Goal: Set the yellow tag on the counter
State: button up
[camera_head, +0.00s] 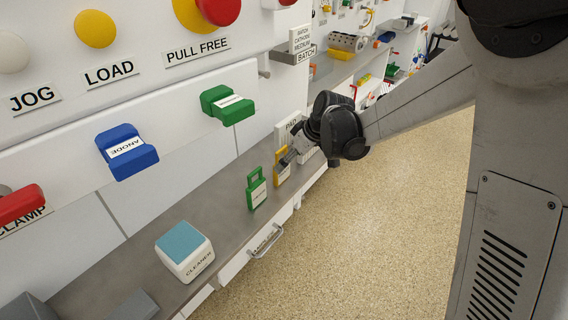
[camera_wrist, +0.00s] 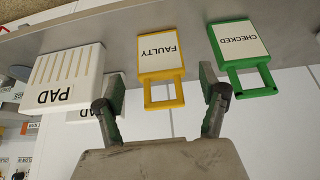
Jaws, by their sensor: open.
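The yellow tag (camera_head: 283,168), a plate with a loop handle, is at the grey counter (camera_head: 222,208) in the head view, partly hidden by my gripper (camera_head: 291,158). In the wrist view the yellow tag (camera_wrist: 160,52) reads FAULTY upside down, and its loop points toward my gripper (camera_wrist: 162,84). My gripper is open, with one finger to each side of the loop and nothing held. The wrist view shows the counter (camera_wrist: 190,12) along the top.
A green CHECKED tag (camera_wrist: 240,45) is close beside the right finger; it also shows in the head view (camera_head: 257,188). A white PAD box (camera_wrist: 62,78) is near the left finger. A CLEANER block (camera_head: 184,256) stands nearer on the counter, with bare surface between it and the green tag.

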jog(key=s+d+r+m+t+h, duration=0.1)
jog(key=s+d+r+m, duration=0.2)
jog(key=s+d+r, duration=0.35)
jog(key=s+d+r+m+t+h, duration=0.15)
jog(key=s+d+r, duration=0.25)
jog(key=s+r, duration=0.5)
jog(key=s+d+m+h, duration=0.1)
jog(key=s+d+m, duration=0.2)
jog(key=s, duration=0.4)
jog(key=s+d+f+m+t+h, duration=0.1)
jog(key=s+d+m, duration=0.2)
jog(key=s, duration=0.4)
jog(key=shift+s+d+p, duration=0.4)
jog(key=shift+d, duration=0.05)
jog(key=shift+r+p, duration=0.75)
jog(key=shift+p, duration=0.05)
